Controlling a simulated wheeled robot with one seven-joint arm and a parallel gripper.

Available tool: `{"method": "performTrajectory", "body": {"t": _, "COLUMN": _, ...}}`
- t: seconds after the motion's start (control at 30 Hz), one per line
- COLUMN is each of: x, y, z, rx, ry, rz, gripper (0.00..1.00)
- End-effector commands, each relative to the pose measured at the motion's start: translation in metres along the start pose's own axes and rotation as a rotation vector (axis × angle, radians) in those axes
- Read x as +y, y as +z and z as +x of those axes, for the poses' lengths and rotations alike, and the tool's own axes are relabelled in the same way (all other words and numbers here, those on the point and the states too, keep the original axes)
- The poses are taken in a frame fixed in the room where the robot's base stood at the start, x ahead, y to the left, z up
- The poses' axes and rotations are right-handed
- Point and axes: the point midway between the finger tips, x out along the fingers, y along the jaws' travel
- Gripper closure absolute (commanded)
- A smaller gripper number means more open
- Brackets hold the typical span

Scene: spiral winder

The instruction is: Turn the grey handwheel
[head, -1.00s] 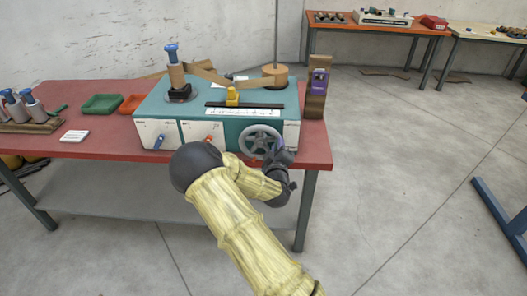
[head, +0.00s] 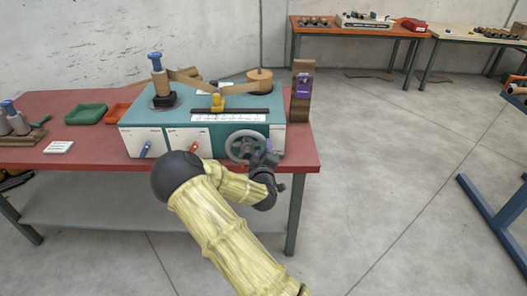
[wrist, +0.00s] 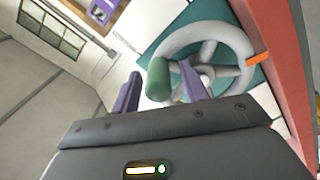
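The grey handwheel (head: 245,147) is on the front right of the teal and white winder (head: 215,118). It also fills the upper right of the wrist view (wrist: 238,42), with an orange mark on its rim and a green handle (wrist: 157,78) standing out from it. My gripper (head: 263,155) is at the wheel's right side. In the wrist view my gripper (wrist: 160,72) has its two purple fingers apart, one on each side of the green handle. Gaps show between handle and fingers. I cannot tell how deep the handle sits between them.
The winder stands on a red table (head: 90,155). A wooden post with a purple device (head: 302,86) stands close to its right. Green (head: 86,114) and orange (head: 118,112) trays and a white card (head: 59,147) lie to the left.

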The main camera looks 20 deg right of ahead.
Motion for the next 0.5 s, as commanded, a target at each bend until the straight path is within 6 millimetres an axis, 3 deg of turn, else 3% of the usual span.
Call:
{"method": "performTrajectory", "body": {"t": 0.27, "x": 0.000, "y": 0.000, "z": -0.005, "rx": 0.001, "ry": 0.000, "rz": 0.001, "gripper": 0.56}}
{"method": "performTrajectory", "body": {"t": 0.5, "x": -0.001, "y": 0.000, "z": -0.036, "rx": 0.000, "ry": -0.001, "rz": 0.001, "gripper": 0.56}}
